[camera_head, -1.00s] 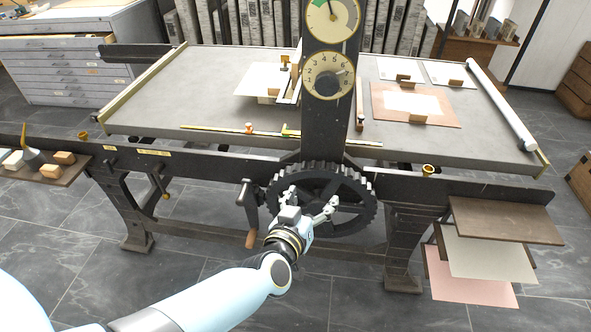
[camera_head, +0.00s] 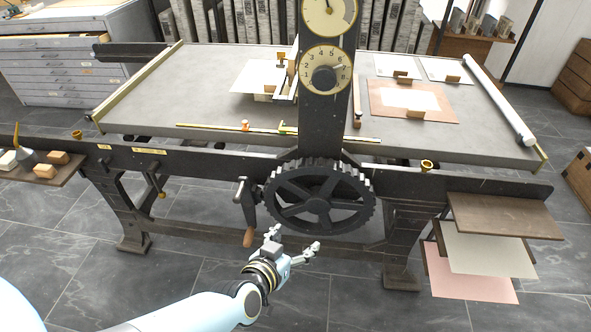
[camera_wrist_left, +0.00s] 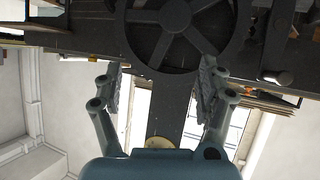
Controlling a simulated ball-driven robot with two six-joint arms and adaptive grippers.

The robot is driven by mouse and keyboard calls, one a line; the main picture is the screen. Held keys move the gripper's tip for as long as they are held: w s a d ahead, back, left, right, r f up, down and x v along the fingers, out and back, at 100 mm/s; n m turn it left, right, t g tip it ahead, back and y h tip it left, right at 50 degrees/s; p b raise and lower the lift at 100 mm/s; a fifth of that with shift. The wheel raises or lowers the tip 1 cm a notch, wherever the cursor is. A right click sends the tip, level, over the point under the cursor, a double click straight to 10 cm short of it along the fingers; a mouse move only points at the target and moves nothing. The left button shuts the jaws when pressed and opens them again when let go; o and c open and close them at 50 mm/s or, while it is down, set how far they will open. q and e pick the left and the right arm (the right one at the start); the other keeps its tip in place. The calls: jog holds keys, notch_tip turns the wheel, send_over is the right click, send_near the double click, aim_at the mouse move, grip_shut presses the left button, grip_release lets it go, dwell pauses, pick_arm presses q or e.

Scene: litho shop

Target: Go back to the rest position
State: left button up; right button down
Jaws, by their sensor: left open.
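My left gripper (camera_head: 294,243) is open and empty in the head view. It hangs in front of the press, below and in front of the black gear wheel (camera_head: 318,232). In the left wrist view its two fingers (camera_wrist_left: 158,90) are spread apart with nothing between them, and the spoked wheel (camera_wrist_left: 180,18) shows beyond them. The crank with a wooden handle (camera_head: 248,237) hangs just left of the gripper, and they look apart. My right gripper is not in view.
The press bed (camera_head: 220,100) spans the scene behind the wheel. A dial column (camera_head: 322,130) stands at its middle. Small shelves with sheets (camera_head: 500,214) stick out at the right, and a wooden shelf with blocks (camera_head: 60,178) at the left. The tiled floor (camera_head: 350,300) in front is clear.

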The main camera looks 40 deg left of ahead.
pick_arm(q)
jog(key=s+a+f+m+g+h+b, duration=0.15)
jog(key=s+f+m+g+b, duration=0.35)
jog(key=s+f, duration=1.1)
jog(key=s+a+f+g+b, duration=0.1)
jog(key=s+f+g, duration=0.2)
jog(key=s, duration=0.6)
jog(key=s+a+f+n+g+b, duration=0.1)
jog(key=s+a+f+g+b, duration=0.1)
jog(key=s+f, duration=0.6)
jog(key=s+g, duration=0.1)
jog(key=s, duration=0.1)
jog(key=shift+s+a+f+g, duration=0.15)
jog(key=shift+s+a+g, duration=0.1)
jog(key=shift+s+g, duration=0.05)
jog(key=shift+w, duration=0.1)
